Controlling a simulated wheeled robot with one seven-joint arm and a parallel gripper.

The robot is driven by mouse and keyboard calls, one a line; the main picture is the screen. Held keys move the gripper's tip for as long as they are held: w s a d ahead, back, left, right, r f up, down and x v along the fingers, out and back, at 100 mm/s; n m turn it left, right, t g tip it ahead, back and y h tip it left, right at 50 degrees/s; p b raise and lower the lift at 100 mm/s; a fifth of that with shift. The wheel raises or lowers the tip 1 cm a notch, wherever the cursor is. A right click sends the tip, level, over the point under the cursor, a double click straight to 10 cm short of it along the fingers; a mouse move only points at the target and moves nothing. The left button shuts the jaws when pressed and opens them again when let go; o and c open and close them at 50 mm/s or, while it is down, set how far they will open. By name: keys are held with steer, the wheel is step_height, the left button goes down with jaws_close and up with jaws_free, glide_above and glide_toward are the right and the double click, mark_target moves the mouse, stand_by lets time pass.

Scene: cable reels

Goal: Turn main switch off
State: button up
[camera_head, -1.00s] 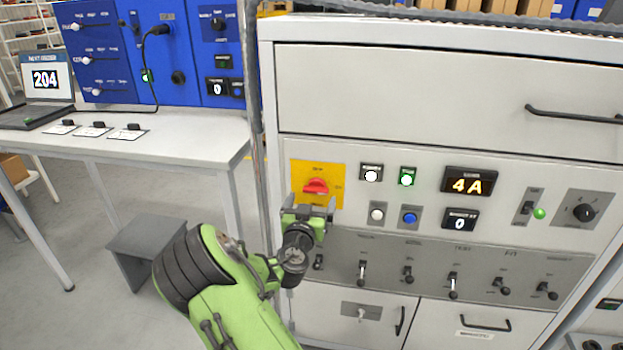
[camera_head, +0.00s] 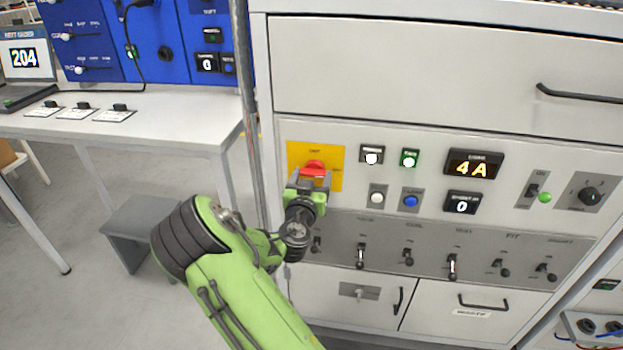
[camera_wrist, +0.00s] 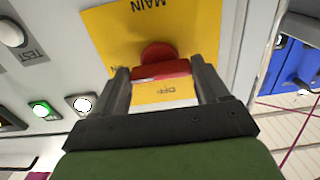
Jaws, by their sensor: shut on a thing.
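The main switch is a red rotary handle (camera_head: 314,168) on a yellow plate (camera_head: 333,154) at the left of the grey cabinet's panel. In the wrist view the red handle (camera_wrist: 161,68) lies across between the two dark fingers, on the yellow plate (camera_wrist: 110,33) with "MAIN" and "OFF" lettering that appears upside down. My gripper (camera_head: 309,180) is at the switch, and in the wrist view my gripper (camera_wrist: 163,80) is shut on the handle. The fingers hide the handle's ends.
To the right are a lit white lamp (camera_head: 371,157), a lit green lamp (camera_head: 409,158), a blue button (camera_head: 410,201) and a "4A" display (camera_head: 472,166). A row of toggle levers (camera_head: 361,255) lies below. A metal post (camera_head: 247,100) stands close left of the panel.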

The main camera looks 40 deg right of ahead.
steer(key=shift+n, duration=0.3)
steer(key=n+b, duration=0.1)
steer(key=n, duration=0.2)
steer(key=shift+n, duration=0.3)
steer(key=n, duration=0.4)
steer(key=shift+n, duration=0.3)
steer(key=n+p, duration=0.1)
steer(key=n, duration=0.4)
steer(key=shift+r, duration=0.1)
steer(key=shift+n+p, duration=0.5)
steer(key=shift+n, duration=1.5)
steer(key=o, duration=1.1)
steer(key=shift+c, duration=0.2)
